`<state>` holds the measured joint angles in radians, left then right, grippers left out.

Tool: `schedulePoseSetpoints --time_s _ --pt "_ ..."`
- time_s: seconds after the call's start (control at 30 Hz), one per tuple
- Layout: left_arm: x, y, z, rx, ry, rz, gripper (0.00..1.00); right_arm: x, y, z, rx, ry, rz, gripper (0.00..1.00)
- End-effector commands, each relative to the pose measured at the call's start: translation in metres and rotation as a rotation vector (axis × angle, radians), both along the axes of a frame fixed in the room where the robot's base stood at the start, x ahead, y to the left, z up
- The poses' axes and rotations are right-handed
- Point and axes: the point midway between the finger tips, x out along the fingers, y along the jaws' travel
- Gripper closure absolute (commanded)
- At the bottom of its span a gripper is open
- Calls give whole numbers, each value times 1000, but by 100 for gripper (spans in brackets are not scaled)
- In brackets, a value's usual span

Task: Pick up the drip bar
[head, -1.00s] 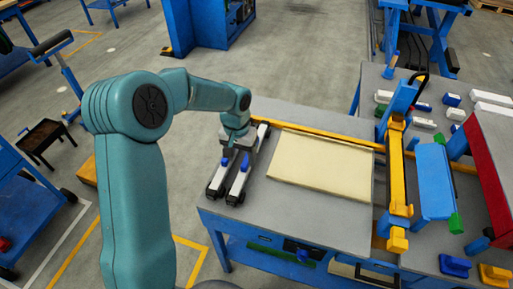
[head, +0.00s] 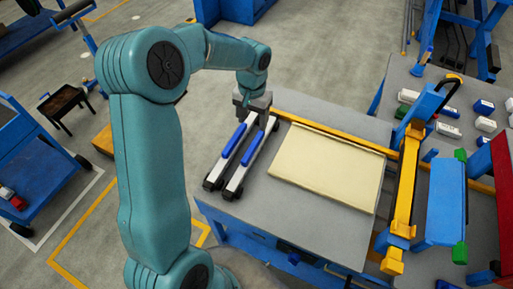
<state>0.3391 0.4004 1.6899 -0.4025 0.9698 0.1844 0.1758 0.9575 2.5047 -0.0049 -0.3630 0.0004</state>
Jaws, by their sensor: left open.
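I cannot tell for certain which thing is the drip bar. Two pale bars with blue grips and black ends (head: 238,172) lie side by side on the grey table (head: 300,225), left of the cream panel (head: 328,170). A long orange-yellow bar (head: 330,125) runs along the panel's far side. My left gripper (head: 254,108) is open and above the far end of the two pale bars. Its fingertips are small and partly hidden, and I cannot tell whether they touch anything. My right gripper is not in view.
A yellow upright guide (head: 405,190) and a blue block with green ends (head: 445,205) stand right of the panel. Small white and blue parts (head: 447,130) lie at the far right. The table's front strip is clear.

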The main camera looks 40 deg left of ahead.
Motion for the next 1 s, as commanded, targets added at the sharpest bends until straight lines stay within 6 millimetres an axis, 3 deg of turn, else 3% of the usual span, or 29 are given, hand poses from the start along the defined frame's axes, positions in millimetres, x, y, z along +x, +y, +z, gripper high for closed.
schedulePoseSetpoints --time_s 0.17,0.33,0.4,0.5,0.83,1.0 --pt "-2 -1 -18 -1 5 1 38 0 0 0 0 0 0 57" --pt "-4 -2 -59 -2 8 0 38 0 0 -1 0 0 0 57" --pt "-2 -1 -82 -1 4 1 38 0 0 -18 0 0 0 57" --pt "-1 -1 -100 0 1 0 38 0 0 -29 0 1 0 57" --pt "2 0 -122 0 1 0 38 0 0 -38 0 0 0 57" --pt "5 4 -151 -1 2 1 38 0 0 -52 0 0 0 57"
